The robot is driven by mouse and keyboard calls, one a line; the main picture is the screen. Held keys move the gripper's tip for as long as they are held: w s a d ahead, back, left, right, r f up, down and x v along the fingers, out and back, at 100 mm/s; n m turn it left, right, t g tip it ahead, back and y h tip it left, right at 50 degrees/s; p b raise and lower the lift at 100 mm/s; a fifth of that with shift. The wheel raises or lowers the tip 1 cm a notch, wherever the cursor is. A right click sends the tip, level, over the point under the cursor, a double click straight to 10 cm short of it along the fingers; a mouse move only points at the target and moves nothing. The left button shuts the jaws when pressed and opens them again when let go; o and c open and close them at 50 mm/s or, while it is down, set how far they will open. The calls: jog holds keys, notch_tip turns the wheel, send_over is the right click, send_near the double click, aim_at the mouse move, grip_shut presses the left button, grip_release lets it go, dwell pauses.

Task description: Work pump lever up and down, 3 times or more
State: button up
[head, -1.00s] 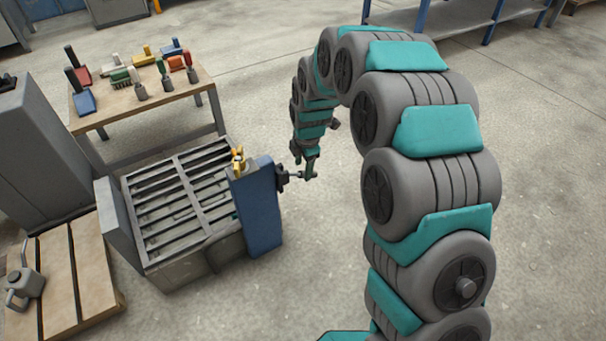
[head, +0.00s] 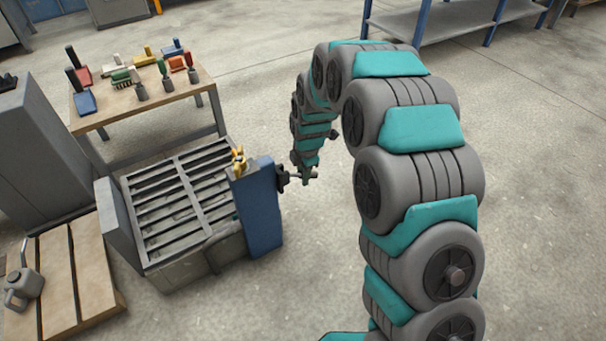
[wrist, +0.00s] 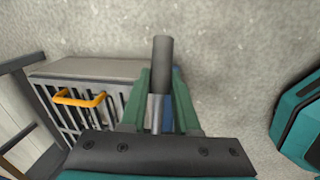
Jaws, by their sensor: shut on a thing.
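The pump lever shows in the wrist view as a grey cylindrical bar (wrist: 162,70) between the two green fingers of my gripper (wrist: 160,95). My gripper is shut on it. In the head view my gripper (head: 304,172) is at the right side of the blue pump housing (head: 259,210), where a short dark lever joint (head: 283,178) sticks out. The head view shows the lever only small, and my gripper partly hides it.
The grey slatted mould (head: 180,205) stands left of the blue housing. A yellow handle (wrist: 80,98) shows on it in the wrist view. A bench (head: 140,105) with brushes and tools stands behind. Floor at right is clear.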

grip_shut()
jog(key=shift+r, duration=0.15)
dwell(0.9)
jog(key=shift+d+r+t+h+p, duration=0.25)
jog(key=shift+r+t+h+p, duration=0.25)
jog(key=shift+h, duration=0.3)
jog(key=shift+w+d+r+n+t+h+p, duration=0.1)
jog(key=shift+w+r+n+t+h+p, duration=0.1)
jog(key=shift+r+t+h, duration=0.5)
jog(key=shift+w+d+r+n+t+h+p, duration=0.1)
jog(key=shift+r+t+h+p, duration=0.1)
jog(key=shift+r+t+h, duration=0.55)
jog(key=shift+f+g+h, duration=0.1)
jog(key=shift+g+h, duration=0.15)
jog(key=o, duration=0.8)
grip_release()
jog(key=shift+a, duration=0.1)
jog(key=shift+s, duration=0.1)
